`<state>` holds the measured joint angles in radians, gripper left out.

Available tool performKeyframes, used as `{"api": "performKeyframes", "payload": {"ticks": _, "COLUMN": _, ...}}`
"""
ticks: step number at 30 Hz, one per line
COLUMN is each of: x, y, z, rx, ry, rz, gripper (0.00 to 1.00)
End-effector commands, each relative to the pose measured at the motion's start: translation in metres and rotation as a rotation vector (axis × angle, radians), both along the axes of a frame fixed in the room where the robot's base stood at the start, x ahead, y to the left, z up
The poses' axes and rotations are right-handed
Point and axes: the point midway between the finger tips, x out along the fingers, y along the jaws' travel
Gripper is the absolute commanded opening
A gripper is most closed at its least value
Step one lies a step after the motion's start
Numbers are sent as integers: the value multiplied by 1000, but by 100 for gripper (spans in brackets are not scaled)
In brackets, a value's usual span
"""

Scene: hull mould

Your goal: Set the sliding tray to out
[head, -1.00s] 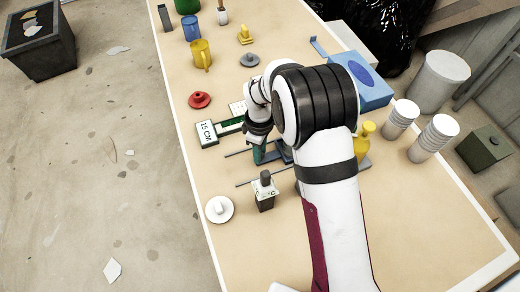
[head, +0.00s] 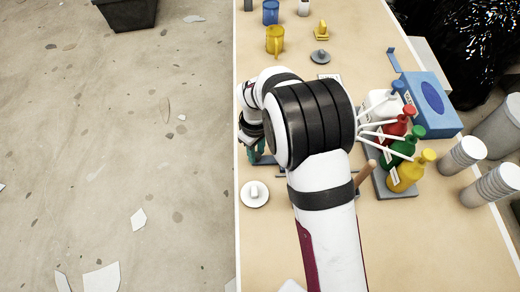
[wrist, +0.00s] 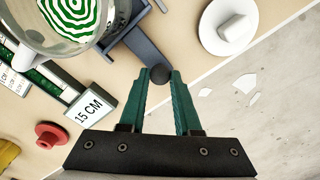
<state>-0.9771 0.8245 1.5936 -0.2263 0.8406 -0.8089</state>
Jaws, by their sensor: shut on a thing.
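The sliding tray (wrist: 148,46) is a dark blue-grey part in the wrist view, with a dark round knob (wrist: 160,74) at its end. My gripper (wrist: 161,80) has teal fingers shut on this knob, close to the table's edge. In the head view my gripper (head: 256,152) is at the left edge of the table, partly behind my arm. Most of the tray and its rails are hidden there by my arm.
A white knobbed disc (head: 255,194) lies near the gripper. In the wrist view, a "15 CM" block (wrist: 92,110), a red knob (wrist: 48,135) and a clear vessel with green stripes (wrist: 76,16) are close. Coloured bottles (head: 405,150) stand right of my arm.

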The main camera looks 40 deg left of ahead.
Motion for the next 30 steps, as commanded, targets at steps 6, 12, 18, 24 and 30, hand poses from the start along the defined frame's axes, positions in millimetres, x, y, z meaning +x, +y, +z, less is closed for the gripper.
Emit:
{"api": "performKeyframes", "payload": {"ticks": 6, "x": -4, "y": 3, "z": 1, "rx": 4, "ry": 5, "rz": 1, "gripper": 62}}
{"api": "performKeyframes", "payload": {"ticks": 12, "x": -3, "y": 2, "z": 0, "rx": 3, "ry": 5, "rz": 0, "gripper": 62}}
{"api": "performKeyframes", "payload": {"ticks": 18, "x": -2, "y": 2, "z": 13, "rx": 5, "ry": 3, "rz": 0, "gripper": 62}}
{"api": "performKeyframes", "payload": {"ticks": 24, "x": -2, "y": 3, "z": 72, "rx": 8, "ry": 1, "rz": 0, "gripper": 62}}
{"api": "performKeyframes", "payload": {"ticks": 30, "x": -2, "y": 3, "z": 130, "rx": 7, "ry": 2, "rz": 1, "gripper": 62}}
